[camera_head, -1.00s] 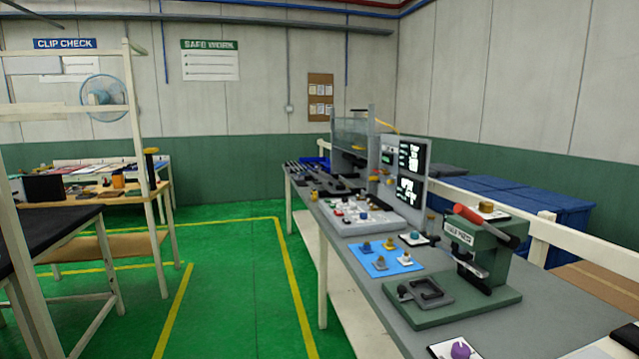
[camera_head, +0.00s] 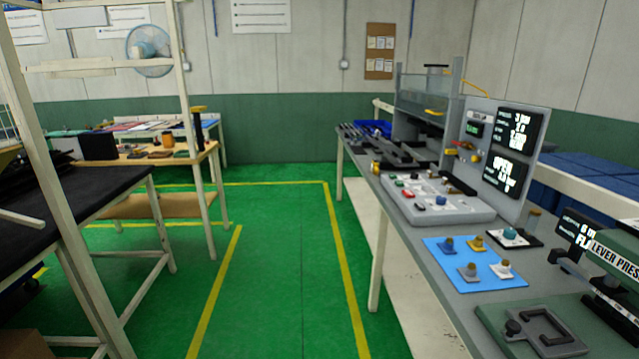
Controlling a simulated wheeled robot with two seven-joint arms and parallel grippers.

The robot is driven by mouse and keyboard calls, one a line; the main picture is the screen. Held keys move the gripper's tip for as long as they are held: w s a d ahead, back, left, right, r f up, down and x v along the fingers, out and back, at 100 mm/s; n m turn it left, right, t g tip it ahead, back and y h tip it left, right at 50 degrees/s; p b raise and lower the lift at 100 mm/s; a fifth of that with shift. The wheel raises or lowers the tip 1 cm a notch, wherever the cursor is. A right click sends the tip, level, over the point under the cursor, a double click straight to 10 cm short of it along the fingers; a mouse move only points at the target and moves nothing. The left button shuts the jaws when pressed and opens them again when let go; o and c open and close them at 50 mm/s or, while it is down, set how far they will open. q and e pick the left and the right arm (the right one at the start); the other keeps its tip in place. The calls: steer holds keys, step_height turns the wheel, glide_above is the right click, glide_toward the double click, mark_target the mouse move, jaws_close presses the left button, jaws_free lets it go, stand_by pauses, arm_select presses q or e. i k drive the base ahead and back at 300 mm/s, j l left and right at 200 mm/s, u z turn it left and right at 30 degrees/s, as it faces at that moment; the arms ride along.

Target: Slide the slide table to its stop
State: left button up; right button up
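I cannot clearly tell the slide table apart at this distance. Dark rail-like parts (camera_head: 385,145) lie on the far end of the grey workbench (camera_head: 458,318), in front of a grey station with a clear guard (camera_head: 428,97); a slide table there is too small to make out. Nearer, a green lever press (camera_head: 612,265) stands at the right edge, partly cut off, with a dark square fixture (camera_head: 543,335) on its base. Neither of my grippers is in view.
A display panel (camera_head: 505,155) and a button console (camera_head: 440,205) stand mid-bench. A blue mat (camera_head: 474,265) holds several small clips. A black-topped table (camera_head: 75,205) and a wooden table (camera_head: 190,160) stand at left. The green floor (camera_head: 285,260) between them is clear.

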mark_target(384, 146)
steer(key=i+j, duration=0.1)
steer(key=i, duration=0.95)
steer(key=i+j, duration=0.15)
steer(key=i, duration=0.9)
